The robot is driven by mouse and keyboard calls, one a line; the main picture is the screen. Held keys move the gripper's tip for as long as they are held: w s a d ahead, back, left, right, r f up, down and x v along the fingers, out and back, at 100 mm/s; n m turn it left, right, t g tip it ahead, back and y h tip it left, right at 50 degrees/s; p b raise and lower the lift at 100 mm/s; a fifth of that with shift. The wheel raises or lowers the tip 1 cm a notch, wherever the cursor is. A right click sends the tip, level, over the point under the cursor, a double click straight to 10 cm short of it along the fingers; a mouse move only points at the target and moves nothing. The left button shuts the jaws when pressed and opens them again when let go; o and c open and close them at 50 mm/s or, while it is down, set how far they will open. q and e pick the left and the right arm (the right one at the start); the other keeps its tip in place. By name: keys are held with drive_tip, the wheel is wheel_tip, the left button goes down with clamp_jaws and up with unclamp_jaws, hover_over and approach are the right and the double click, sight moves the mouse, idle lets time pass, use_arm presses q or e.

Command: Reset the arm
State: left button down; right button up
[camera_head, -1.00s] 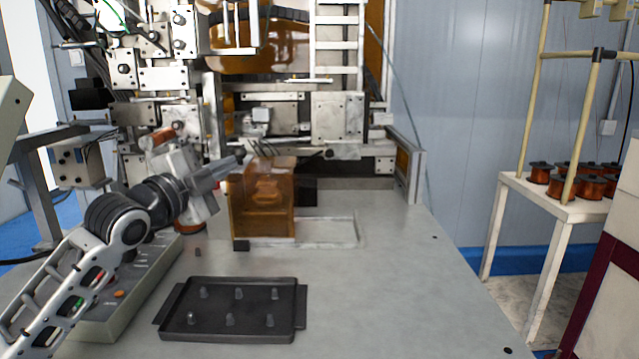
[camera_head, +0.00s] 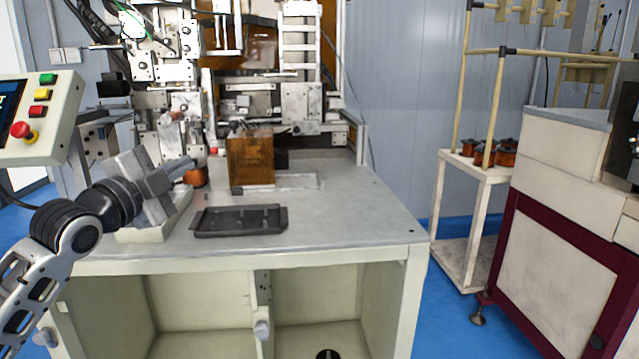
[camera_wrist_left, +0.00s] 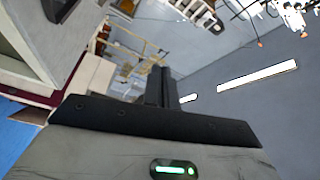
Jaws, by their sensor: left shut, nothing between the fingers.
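My left arm comes in from the left in the head view. Its gripper (camera_head: 180,170) is in front of the winding machine (camera_head: 235,90), over the left part of the work table, and points to the right. Its fingers are shut and empty. In the left wrist view the shut fingers (camera_wrist_left: 162,88) show dark against the grey wall, with nothing between them. The black tray (camera_head: 240,233) lies on the table below and to the right of the gripper, apart from it. My right gripper is in neither view.
The table (camera_head: 345,215) is clear on its right side. An amber box (camera_head: 250,160) stands behind the tray. A control panel (camera_head: 45,115) with a red button is at the left. A white stand (camera_head: 485,175) with copper spools and a cream cabinet (camera_head: 565,220) are at the right.

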use_arm(q)
drive_tip(key=s+d+f+n+g, duration=0.1)
drive_tip(key=s+d+f+n, duration=0.1)
drive_tip(key=f, duration=0.6)
drive_tip(key=s+d+f+n+g, duration=0.1)
drive_tip(key=s+d+f+n, duration=0.15)
drive_tip(key=f, duration=0.55)
drive_tip(key=s+d+f+n+g, duration=0.1)
drive_tip(key=s+d+f+n, duration=0.15)
drive_tip(key=f, duration=0.55)
drive_tip(key=s+d+f+n+g+y, duration=0.1)
drive_tip(key=s+f+n, duration=0.3)
drive_tip(key=s+f, duration=0.5)
drive_tip(key=s+d+f+n+g+y, duration=0.1)
drive_tip(key=s+f+n+g+y, duration=0.1)
drive_tip(key=s+f+n, duration=0.3)
drive_tip(key=s+f+g, duration=0.1)
drive_tip(key=s+f, duration=0.3)
drive_tip(key=s, duration=0.5)
drive_tip(key=shift+y, duration=0.3)
